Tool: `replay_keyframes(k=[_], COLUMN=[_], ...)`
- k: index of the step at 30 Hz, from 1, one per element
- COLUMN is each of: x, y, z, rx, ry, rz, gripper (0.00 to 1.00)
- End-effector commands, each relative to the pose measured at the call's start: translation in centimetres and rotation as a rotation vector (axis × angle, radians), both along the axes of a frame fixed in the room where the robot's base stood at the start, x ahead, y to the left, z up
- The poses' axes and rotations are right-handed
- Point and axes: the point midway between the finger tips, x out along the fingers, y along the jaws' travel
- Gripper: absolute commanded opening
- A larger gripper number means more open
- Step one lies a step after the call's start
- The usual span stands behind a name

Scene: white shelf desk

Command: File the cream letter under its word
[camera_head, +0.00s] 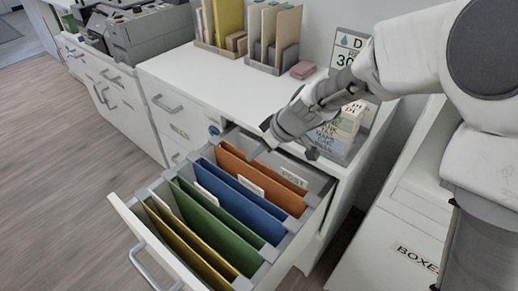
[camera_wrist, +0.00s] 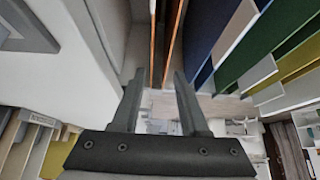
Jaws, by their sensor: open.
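The open drawer (camera_head: 126,212) holds upright orange (camera_head: 240,176), blue (camera_head: 238,203), green (camera_head: 215,224) and yellow (camera_head: 188,243) folders. A pale tab reading POST (camera_head: 293,178) stands at the orange folder; pale pieces by the other folders are unreadable. My gripper (camera_head: 283,152) is open above the drawer's far end, beside the orange folder. In the wrist view my gripper (camera_wrist: 157,88) has spread fingers with no letter between them, and thin orange edges (camera_wrist: 174,45) show beyond. I cannot tell which pale piece, if any, is the cream letter.
A grey tray with lettered cards (camera_head: 341,151) stands close beside my gripper at the desk's right end. A sign (camera_head: 345,48), a pink block (camera_head: 302,70) and file holders (camera_head: 265,65) stand behind. A BOXES cabinet (camera_head: 385,265) is at right. The desk's middle is clear.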

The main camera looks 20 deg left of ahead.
Motion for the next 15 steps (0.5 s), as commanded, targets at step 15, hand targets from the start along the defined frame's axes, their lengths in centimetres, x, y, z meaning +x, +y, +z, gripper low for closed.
replay_keyframes(k=[15], x=[-0.8], y=[-3.2], z=[5.7], rx=[0.001], ry=[-0.003], rz=[-0.003], gripper=[0.44])
